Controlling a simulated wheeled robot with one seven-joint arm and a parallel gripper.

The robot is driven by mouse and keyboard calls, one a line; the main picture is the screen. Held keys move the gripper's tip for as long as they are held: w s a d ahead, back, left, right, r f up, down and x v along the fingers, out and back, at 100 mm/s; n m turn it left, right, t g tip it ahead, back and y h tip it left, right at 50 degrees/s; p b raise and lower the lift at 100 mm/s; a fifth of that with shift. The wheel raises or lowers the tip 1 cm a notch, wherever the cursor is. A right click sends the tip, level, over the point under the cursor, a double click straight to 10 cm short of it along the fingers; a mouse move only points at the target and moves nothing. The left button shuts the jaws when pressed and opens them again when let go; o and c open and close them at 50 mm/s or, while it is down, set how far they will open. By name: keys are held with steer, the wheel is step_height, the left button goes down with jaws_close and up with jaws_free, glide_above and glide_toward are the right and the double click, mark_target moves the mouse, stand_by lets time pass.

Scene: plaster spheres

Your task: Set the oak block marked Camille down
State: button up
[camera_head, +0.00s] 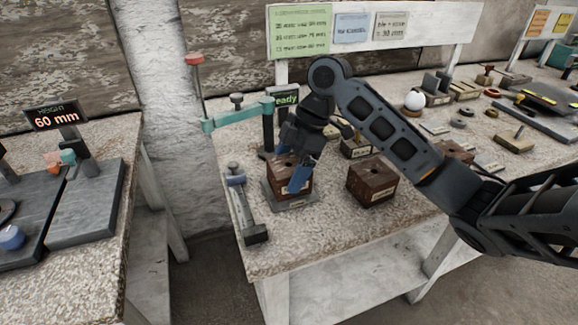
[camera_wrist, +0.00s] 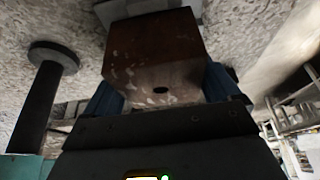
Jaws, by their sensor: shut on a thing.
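A dark reddish-brown wooden block (camera_head: 275,181) with a hole in its top and a pale label sits between the blue fingers of my gripper (camera_head: 290,175). My gripper points down and is shut on this block. The block is at a grey plate (camera_head: 298,204); I cannot tell whether it rests on it or is just above. In the wrist view the block (camera_wrist: 155,50) fills the space between the fingers. A second similar brown block (camera_head: 372,183) stands to the right, apart from my gripper. The labels are too small to read.
A hammer-like tool (camera_head: 243,205) lies left of the plate. A teal clamp arm (camera_head: 236,115) and a dark post with a "ready" display (camera_head: 286,99) stand behind. More blocks and a white sphere (camera_head: 414,101) are farther right. The table's front right is clear.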

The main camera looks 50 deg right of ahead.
steer(key=shift+f+b, duration=0.3)
steer(key=shift+f, duration=0.1)
steer(key=o, duration=1)
steer(key=shift+r, duration=0.1)
steer(key=shift+r+p, duration=1.45)
steer(key=shift+r, duration=0.45)
